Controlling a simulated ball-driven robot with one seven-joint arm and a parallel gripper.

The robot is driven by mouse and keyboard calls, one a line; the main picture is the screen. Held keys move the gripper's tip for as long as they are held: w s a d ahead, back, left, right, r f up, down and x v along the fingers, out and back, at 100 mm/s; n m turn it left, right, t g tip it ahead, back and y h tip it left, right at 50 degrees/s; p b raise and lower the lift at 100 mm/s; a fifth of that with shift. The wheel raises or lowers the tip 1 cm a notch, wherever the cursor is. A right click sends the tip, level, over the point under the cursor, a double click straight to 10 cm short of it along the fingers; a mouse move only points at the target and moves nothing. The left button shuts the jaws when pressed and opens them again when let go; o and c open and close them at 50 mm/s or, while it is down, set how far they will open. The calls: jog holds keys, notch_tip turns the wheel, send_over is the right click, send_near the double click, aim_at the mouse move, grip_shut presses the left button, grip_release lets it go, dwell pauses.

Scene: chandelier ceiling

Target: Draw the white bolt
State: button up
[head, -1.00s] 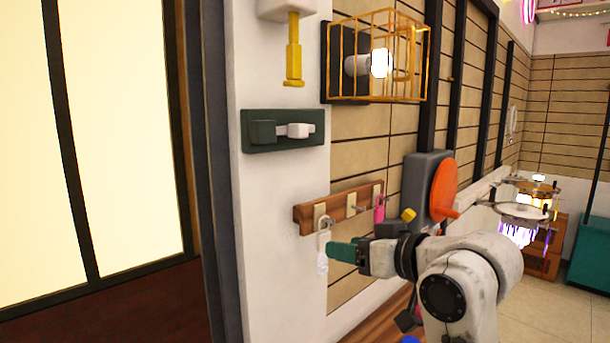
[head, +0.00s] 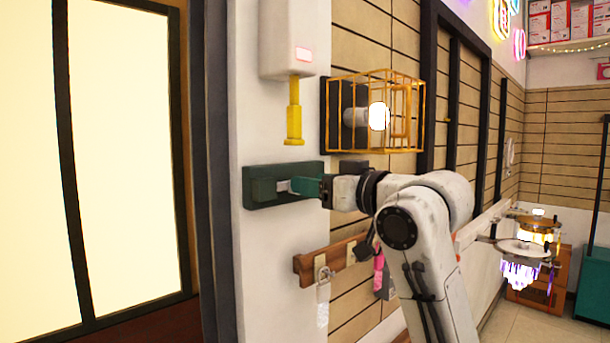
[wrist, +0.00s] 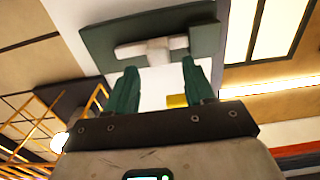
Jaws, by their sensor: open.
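The white bolt (head: 283,186) is on a dark green plate (head: 300,168) fixed to the white wall post, partly hidden by my gripper in the head view. In the wrist view the bolt (wrist: 158,48) lies across the green plate (wrist: 100,40), with one end at the green block (wrist: 204,40). My gripper (head: 305,186) has green fingers and is right at the plate. In the wrist view my gripper (wrist: 160,66) is open, with one fingertip to each side of the bolt's raised middle. I cannot tell whether the fingers touch it.
A yellow handle (head: 294,115) hangs under a white box just above my gripper. A yellow wire cage (head: 375,112) around a lamp juts out at upper right. A wooden rack (head: 308,266) with hanging tags is below. A bright paneled door (head: 120,150) is at left.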

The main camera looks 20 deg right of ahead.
jog(key=shift+p+x, duration=0.3)
jog(key=shift+x, duration=1.2)
grip_shut()
